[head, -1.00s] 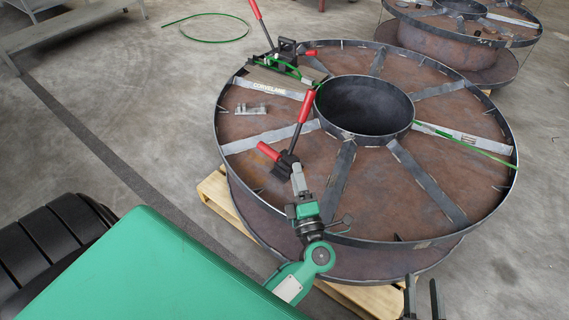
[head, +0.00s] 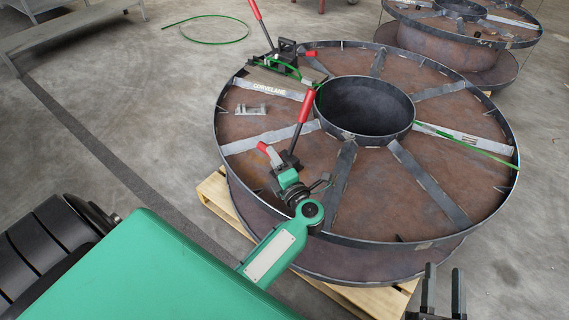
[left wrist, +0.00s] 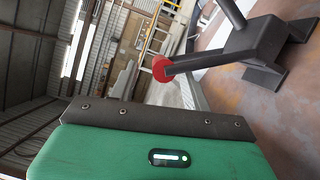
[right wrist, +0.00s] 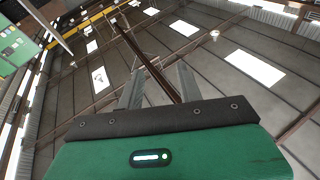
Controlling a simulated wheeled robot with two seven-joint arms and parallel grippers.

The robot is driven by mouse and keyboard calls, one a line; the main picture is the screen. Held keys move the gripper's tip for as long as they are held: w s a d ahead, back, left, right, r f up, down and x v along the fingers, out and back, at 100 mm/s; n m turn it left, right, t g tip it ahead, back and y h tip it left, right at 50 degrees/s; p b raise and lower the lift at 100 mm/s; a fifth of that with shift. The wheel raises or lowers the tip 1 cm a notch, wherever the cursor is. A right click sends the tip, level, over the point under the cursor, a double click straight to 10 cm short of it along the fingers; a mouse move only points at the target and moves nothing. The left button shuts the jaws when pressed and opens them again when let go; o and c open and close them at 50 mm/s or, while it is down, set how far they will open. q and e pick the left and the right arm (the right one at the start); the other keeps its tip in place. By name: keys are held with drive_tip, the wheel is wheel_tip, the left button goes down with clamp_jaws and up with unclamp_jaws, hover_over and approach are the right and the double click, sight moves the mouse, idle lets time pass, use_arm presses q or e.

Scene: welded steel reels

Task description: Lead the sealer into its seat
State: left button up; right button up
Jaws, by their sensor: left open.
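The tool that I take as the sealer (head: 292,158), black with two red-gripped levers, stands on the near left of the large steel reel (head: 440,180). Its long lever leans up to the right; the short lever's red grip (head: 262,147) points left. My left gripper (head: 274,157) is at this short lever, partly hidden in the head view. In the left wrist view the red grip end (left wrist: 163,69) shows between its spread fingers, not clamped. My right gripper (head: 443,290) is open and empty beyond the reel's near rim. I cannot tell which part is the seat.
A second black tool (head: 286,50) with red levers sits at the reel's far left rim. A small grey bracket (head: 250,110) lies on the reel, and green strap (head: 465,145) crosses its right side. A pallet (head: 225,200) supports the reel. Another reel (head: 445,40) stands behind.

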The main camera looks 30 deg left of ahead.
sight(261, 146)
use_arm(q)
drive_tip(key=x, duration=0.3)
drive_tip(key=shift+w+a+f+b, duration=0.1)
drive_tip(key=shift+w+a+b, duration=0.15)
drive_tip(key=shift+w+b, duration=0.1)
drive_tip(key=shift+w+a, duration=0.15)
drive_tip(key=shift+a, duration=0.2)
clamp_jaws()
use_arm(e)
drive_tip(key=r+t, duration=0.1)
drive_tip(key=r, duration=0.1)
drive_tip(key=d+r+t, duration=0.1)
drive_tip(key=r, duration=0.1)
drive_tip(key=shift+w+d+r+t, duration=0.1)
drive_tip(key=shift+t, duration=0.2)
idle(0.3)
